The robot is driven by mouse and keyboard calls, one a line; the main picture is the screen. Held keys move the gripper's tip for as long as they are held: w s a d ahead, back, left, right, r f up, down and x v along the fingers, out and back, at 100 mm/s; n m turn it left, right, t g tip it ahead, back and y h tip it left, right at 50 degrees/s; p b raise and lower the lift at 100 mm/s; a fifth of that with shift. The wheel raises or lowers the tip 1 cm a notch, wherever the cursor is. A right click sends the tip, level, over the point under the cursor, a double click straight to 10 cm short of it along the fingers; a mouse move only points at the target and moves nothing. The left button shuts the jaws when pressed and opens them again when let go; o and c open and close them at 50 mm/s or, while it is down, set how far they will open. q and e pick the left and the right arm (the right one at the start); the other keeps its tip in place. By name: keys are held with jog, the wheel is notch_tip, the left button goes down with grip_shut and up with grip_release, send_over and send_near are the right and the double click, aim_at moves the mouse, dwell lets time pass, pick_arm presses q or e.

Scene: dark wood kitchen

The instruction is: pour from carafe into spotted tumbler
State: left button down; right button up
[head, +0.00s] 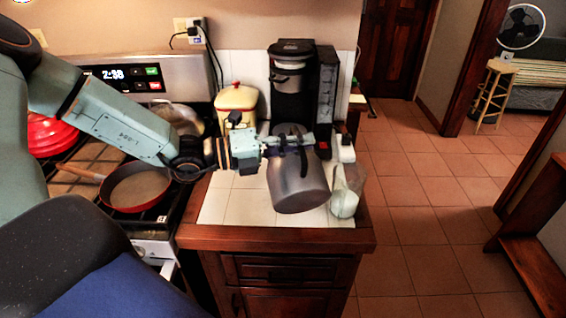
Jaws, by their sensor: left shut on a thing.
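The grey metal carafe (297,185) is in the grip of my left gripper (298,141), which comes in from the left and is shut at its upper part. The carafe hangs in front of the coffee maker, slightly tilted, over the white tiled counter top. A see-through tumbler (344,203) with something whitish in it stands just right of the carafe, near the counter's right edge. Its spots are too small to make out. The carafe's far side and its opening are hard to see. My right gripper is not in view.
A black coffee maker (292,92) stands at the back of the counter (238,207). A yellow canister (235,98) with a red knob is left of it. A white container (344,148) is behind the tumbler. The stove with a red pan (137,187) is at left. Open tiled floor lies right.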

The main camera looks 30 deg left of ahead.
pick_arm(q)
jog(key=shift+w+a+r, duration=0.1)
jog(key=shift+r, duration=0.15)
jog(key=shift+a+r, duration=0.1)
